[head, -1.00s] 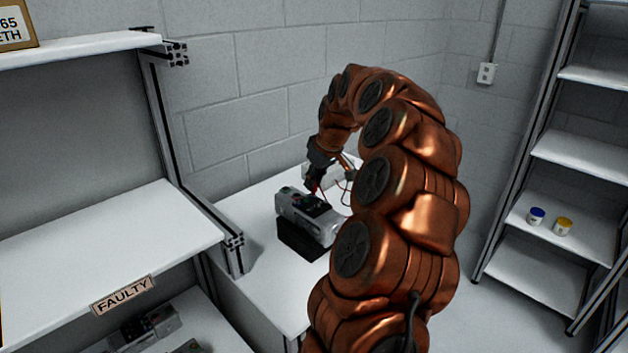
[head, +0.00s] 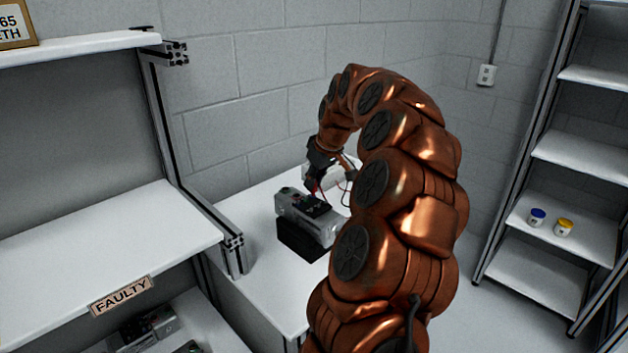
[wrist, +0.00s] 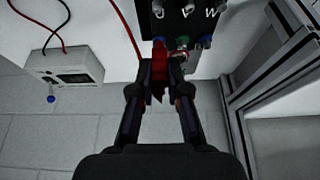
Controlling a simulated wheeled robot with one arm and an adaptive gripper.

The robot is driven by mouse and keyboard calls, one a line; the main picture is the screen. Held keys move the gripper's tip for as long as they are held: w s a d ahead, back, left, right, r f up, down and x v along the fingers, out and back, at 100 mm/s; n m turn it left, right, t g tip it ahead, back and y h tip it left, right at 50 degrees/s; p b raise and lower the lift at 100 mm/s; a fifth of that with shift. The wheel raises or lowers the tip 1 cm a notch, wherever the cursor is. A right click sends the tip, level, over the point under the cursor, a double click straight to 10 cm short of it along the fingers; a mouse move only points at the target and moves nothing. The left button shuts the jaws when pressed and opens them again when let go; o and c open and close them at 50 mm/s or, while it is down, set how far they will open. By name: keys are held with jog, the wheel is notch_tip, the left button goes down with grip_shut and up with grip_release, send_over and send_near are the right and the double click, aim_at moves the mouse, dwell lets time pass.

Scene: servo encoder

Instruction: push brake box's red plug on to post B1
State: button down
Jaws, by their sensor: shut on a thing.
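My gripper (wrist: 158,88) is shut on the red plug (wrist: 159,62), which is upright between the fingertips in the wrist view. The plug's tip is at the edge of the black terminal panel (wrist: 185,18), close to the coloured posts; I cannot tell if it touches a post or which one is B1. The brake box (wrist: 65,68) is pale with a small display, and red and black leads run from it. In the head view my gripper (head: 315,186) is over the grey servo motor (head: 312,218), and the plug is mostly hidden.
The motor sits on a black block (head: 300,240) on a white table (head: 262,265). A rack with a FAULTY label (head: 122,295) stands at the left. Shelves at the right hold a blue-lidded jar (head: 537,216) and a yellow-lidded jar (head: 564,227).

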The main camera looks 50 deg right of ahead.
jog(key=shift+f, duration=0.2)
jog(key=c, duration=1.1)
grip_release()
jog(key=shift+o, duration=0.2)
jog(key=shift+r, duration=0.1)
jog(key=shift+r+p, duration=0.5)
jog(key=shift+r, duration=2.9)
